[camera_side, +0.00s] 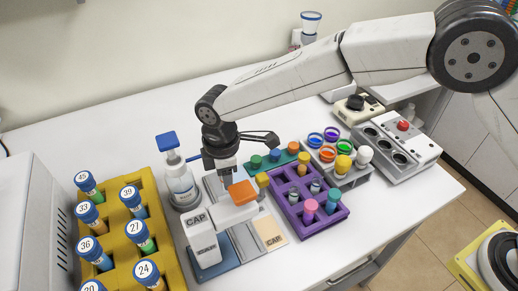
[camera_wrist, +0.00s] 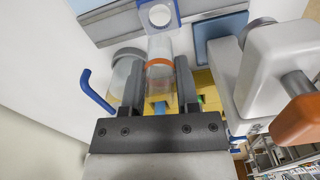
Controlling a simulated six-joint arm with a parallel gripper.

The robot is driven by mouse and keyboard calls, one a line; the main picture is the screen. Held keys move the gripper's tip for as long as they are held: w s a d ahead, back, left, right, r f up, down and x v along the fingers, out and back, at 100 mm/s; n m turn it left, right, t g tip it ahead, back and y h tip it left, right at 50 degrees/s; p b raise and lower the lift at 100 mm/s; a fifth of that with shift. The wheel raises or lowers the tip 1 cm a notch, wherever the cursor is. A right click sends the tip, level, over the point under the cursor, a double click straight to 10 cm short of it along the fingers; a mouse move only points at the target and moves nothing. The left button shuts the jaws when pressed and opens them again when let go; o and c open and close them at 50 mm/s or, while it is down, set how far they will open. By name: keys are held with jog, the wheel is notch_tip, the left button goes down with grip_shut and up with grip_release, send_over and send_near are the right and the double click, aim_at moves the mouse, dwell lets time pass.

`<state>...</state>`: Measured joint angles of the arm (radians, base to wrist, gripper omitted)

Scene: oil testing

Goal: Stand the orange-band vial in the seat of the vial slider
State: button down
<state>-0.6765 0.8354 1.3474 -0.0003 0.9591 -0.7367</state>
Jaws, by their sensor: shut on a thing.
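The orange-band vial (camera_wrist: 159,48) is a clear glass vial with an orange ring, between my gripper's two dark fingers in the wrist view. My gripper (camera_wrist: 158,72) is shut on it. In the wrist view the vial's far end lies close to a blue block with a white round seat (camera_wrist: 160,14), which looks like the vial slider; I cannot tell whether they touch. In the side view my gripper (camera_side: 227,170) points down behind the capper's orange knob (camera_side: 242,192). The vial and slider seat are mostly hidden there.
The white capper (camera_side: 205,232) with CAP labels stands close in front of my gripper. A pump bottle (camera_side: 181,185) stands just left. A yellow rack (camera_side: 160,208) of numbered vials is farther left.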

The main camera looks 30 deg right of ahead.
jog(key=shift+f, duration=1.6)
jog(key=shift+f, duration=1.85)
dwell(1.3)
dwell(0.5)
jog(key=shift+c, duration=1.4)
grip_release()
jog(key=shift+r, duration=0.1)
